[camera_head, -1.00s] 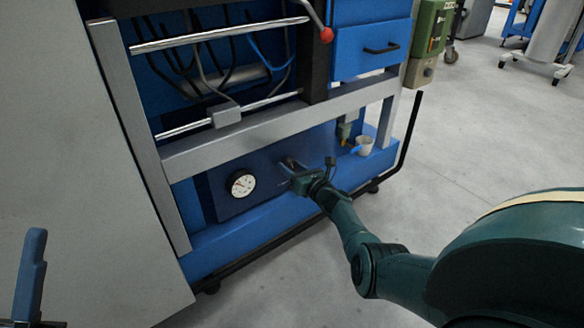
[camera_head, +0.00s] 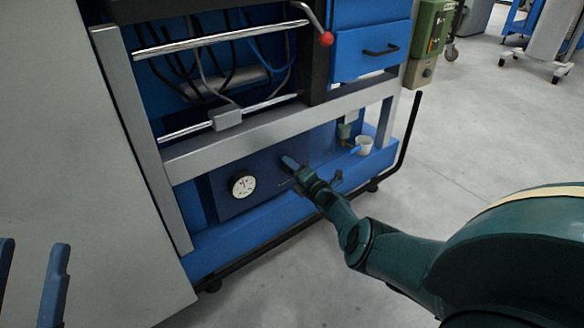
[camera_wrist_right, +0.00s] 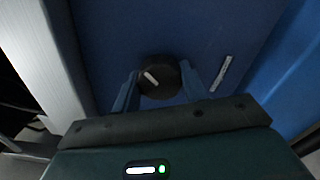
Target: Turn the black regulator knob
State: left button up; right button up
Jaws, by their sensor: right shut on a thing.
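The black regulator knob (camera_wrist_right: 159,77) is round with a white pointer mark that slants to the upper left. In the right wrist view it sits between the blue fingers of my right gripper (camera_wrist_right: 160,92), which is shut on it. In the head view my right gripper (camera_head: 288,162) is at the dark blue panel (camera_head: 262,168), and it hides the knob. My left gripper (camera_head: 34,246) is at the lower left edge, its two blue fingers apart and empty, away from the panel.
A white-faced gauge (camera_head: 243,184) is left of my right gripper on the panel. A grey frame bar (camera_head: 250,132) runs above. A small white cup (camera_head: 364,145) stands to the right on the blue base. A black rail bounds the base, with open floor in front.

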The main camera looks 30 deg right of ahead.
pick_arm(q)
jog(key=shift+f+n+y, duration=0.3)
jog(key=shift+f+n, duration=0.1)
jog(key=shift+f, duration=0.1)
pick_arm(e)
jog(key=m, duration=0.4)
jog(key=shift+m, duration=0.4)
pick_arm(q)
jog(key=shift+g, duration=0.3)
pick_arm(e)
jog(key=shift+a, duration=0.1)
jog(key=o, duration=1)
pick_arm(q)
jog(key=shift+r+p, duration=0.1)
jog(key=shift+p, duration=0.2)
